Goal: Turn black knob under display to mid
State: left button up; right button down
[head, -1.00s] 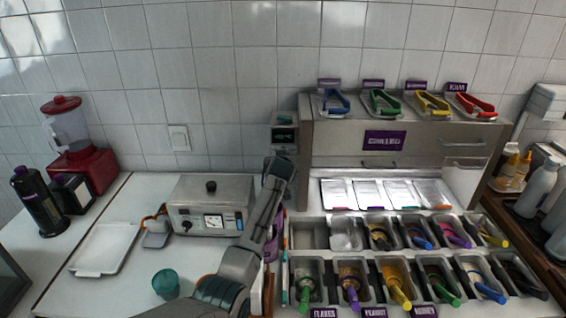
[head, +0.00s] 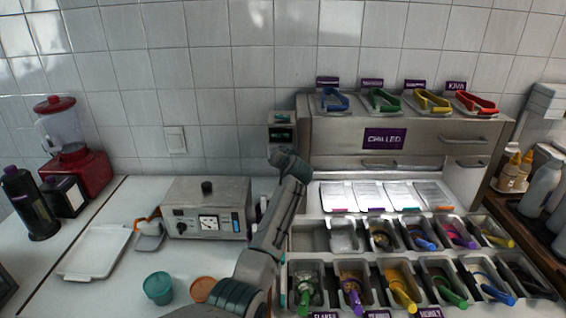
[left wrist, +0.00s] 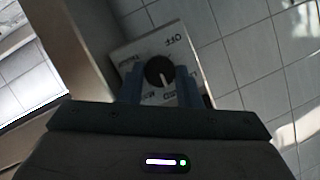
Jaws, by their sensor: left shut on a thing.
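The black knob (left wrist: 159,70) with a white pointer sits on a pale labelled panel (left wrist: 150,45) in the left wrist view. OFF is printed beside it; other labels are partly hidden. The pointer faces downward in that picture. My left gripper (left wrist: 158,88) is shut on the knob, one finger on each side. In the head view a small unit with a dark display (head: 281,118) is on the back wall, left of the steel cabinet. My left gripper (head: 287,158) is just below the display and hides the knob there. My right gripper is not in view.
A steel box (head: 208,208) with a gauge and its own black knob stands left of my arm. Topping bins (head: 400,270) and the chilled cabinet (head: 405,135) are at right.

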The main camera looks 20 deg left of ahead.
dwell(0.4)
pick_arm(q)
jog(key=o, duration=1)
jog(key=shift+c, duration=0.2)
jog(key=b+v, duration=0.3)
jog(key=v, duration=0.7)
jog(key=shift+s+d+r, duration=0.2)
jog(key=shift+s, duration=0.05)
